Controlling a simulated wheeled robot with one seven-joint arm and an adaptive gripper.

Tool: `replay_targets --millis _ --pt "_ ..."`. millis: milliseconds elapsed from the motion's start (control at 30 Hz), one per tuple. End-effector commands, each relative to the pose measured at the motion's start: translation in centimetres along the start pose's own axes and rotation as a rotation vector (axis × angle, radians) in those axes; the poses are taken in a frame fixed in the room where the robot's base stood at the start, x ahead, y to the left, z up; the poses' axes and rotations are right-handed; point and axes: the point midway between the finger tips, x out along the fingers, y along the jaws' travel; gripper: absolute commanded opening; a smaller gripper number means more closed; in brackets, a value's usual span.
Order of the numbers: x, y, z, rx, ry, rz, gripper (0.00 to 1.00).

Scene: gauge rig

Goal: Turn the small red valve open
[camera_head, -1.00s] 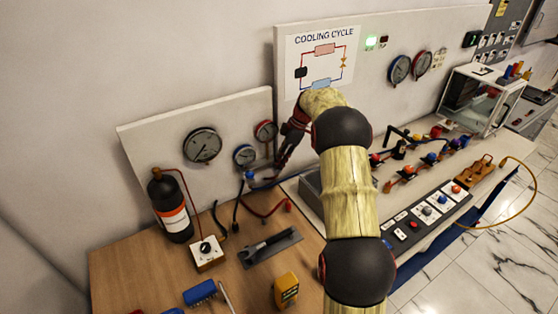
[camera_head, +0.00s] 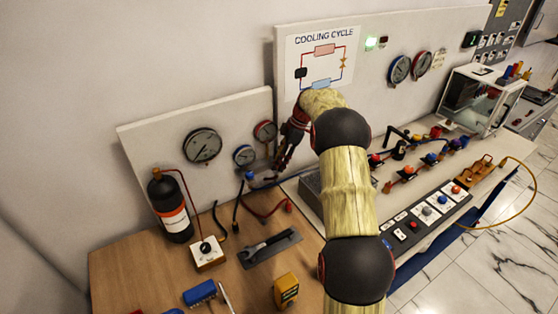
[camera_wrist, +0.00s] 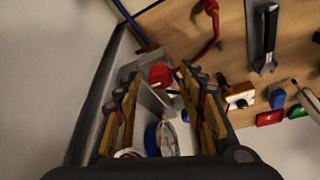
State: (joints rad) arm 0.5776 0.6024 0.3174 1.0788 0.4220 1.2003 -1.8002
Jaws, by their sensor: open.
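The small red valve knob (camera_wrist: 160,75) shows in the wrist view on a grey block, between and just beyond my open fingers. My gripper (camera_wrist: 159,80) has one finger on each side of it in the picture; I cannot tell whether either touches. The valve is hidden or too small to make out there.
A blue-rimmed gauge (camera_wrist: 168,138) lies close below the knob in the wrist view. A red hose (camera_head: 264,211) runs over the bench near my gripper. A wrench (camera_head: 268,246), a black bottle (camera_head: 170,207) and a yellow meter (camera_head: 286,290) are farther off.

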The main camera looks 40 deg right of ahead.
Motion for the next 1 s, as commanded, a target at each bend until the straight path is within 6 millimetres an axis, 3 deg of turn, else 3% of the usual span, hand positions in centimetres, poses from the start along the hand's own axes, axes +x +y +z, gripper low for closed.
replay_targets --millis 367,467,800,1000 --pt "-0.5 0.0 0.0 0.000 0.000 0.001 0.42" --pt "-1.8 0.1 0.0 0.000 0.000 0.003 0.42" --pt "-8.5 0.1 0.0 0.000 0.000 0.003 0.42" --pt "-11.1 0.1 0.1 0.000 0.000 0.001 0.42"
